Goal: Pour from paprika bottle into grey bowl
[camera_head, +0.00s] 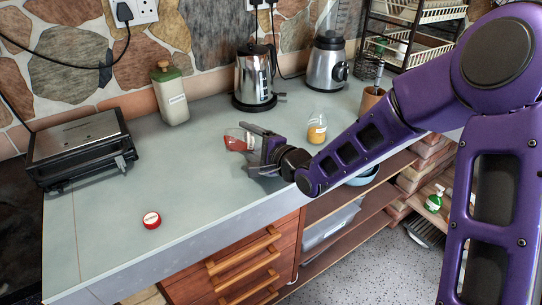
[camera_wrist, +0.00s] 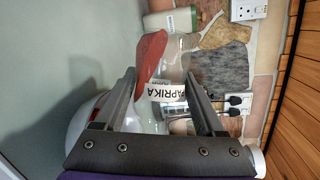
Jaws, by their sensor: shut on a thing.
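The clear paprika bottle (camera_head: 236,141) is held above the counter, tipped well over, with red powder along its lower side. In the wrist view its PAPRIKA label (camera_wrist: 167,92) shows between the fingers. My gripper (camera_head: 256,143) is shut on the bottle; its fingers also show in the wrist view (camera_wrist: 162,90). A pale rounded shape (camera_wrist: 82,122) sits low at the left of the wrist view, partly hidden by my gripper; it may be the grey bowl. I cannot make out the grey bowl on the counter in the head view. No falling powder can be made out.
A grill (camera_head: 82,148), a green-topped bottle (camera_head: 170,95), a kettle (camera_head: 255,77) and a blender (camera_head: 328,62) stand along the wall. A jar with yellow contents (camera_head: 317,128) stands right of my gripper. The left-middle counter is mostly clear.

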